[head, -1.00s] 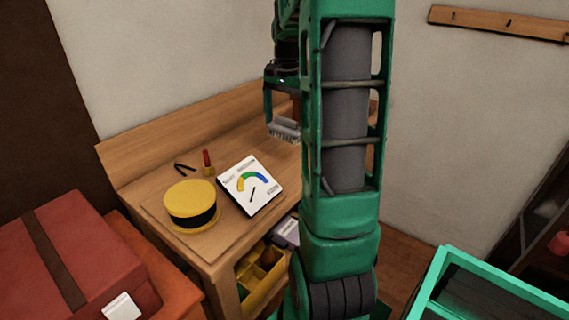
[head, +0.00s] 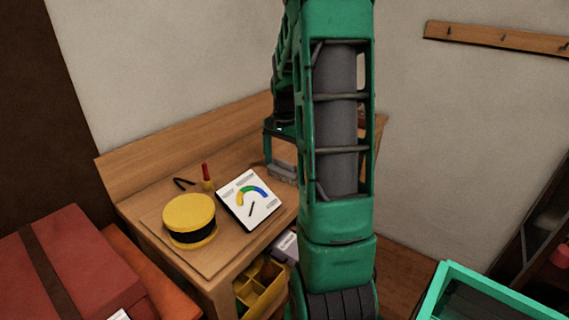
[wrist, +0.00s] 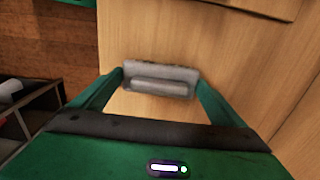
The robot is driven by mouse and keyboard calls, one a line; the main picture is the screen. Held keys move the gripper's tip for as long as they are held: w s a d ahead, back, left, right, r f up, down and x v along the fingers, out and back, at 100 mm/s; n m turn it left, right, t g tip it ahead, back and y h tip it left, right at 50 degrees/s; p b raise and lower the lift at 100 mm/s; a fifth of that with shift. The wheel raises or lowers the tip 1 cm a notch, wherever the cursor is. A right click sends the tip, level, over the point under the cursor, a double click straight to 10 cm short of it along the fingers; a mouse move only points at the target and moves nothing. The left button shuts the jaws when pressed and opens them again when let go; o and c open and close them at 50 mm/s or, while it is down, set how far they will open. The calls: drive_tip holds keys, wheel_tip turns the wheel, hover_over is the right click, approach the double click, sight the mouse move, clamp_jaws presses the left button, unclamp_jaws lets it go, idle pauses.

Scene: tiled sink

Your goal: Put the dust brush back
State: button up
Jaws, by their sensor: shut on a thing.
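The dust brush (head: 283,173) is a grey block. My gripper (head: 280,162) is shut on it at the right part of the wooden bench (head: 232,150), partly hidden behind my green arm in the head view. In the wrist view the grey brush (wrist: 160,80) lies crosswise between the two green fingers of my gripper (wrist: 162,79), with pale wood below it. The brush is low over the bench top; I cannot tell whether it touches the wood.
A yellow divided bin (head: 262,286) is below. A red box (head: 62,267) stands at left, a hook rail (head: 500,39) on the wall.

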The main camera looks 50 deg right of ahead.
sight(284, 161)
drive_tip(key=o, duration=0.7)
drive_tip(key=shift+f, duration=0.1)
wheel_tip(284, 161, up, 12)
drive_tip(key=s+a+f+n, duration=0.2)
drive_tip(key=s+a+n, duration=0.1)
drive_tip(key=s+a, duration=0.3)
drive_tip(key=s+a+f+n, duration=0.2)
drive_tip(key=s+a+n, duration=0.2)
drive_tip(key=s+a, duration=0.3)
drive_tip(key=s+a+f+n, duration=0.2)
drive_tip(key=s+a+n, duration=0.1)
drive_tip(key=s+a, duration=0.3)
drive_tip(key=shift+s+a+f+n, duration=0.1)
drive_tip(key=shift+s+a+n, duration=0.1)
drive_tip(key=shift+s, duration=0.25)
drive_tip(key=shift+s+a+f+n, duration=0.1)
drive_tip(key=shift+s+a, duration=0.05)
drive_tip(key=shift+s, duration=0.25)
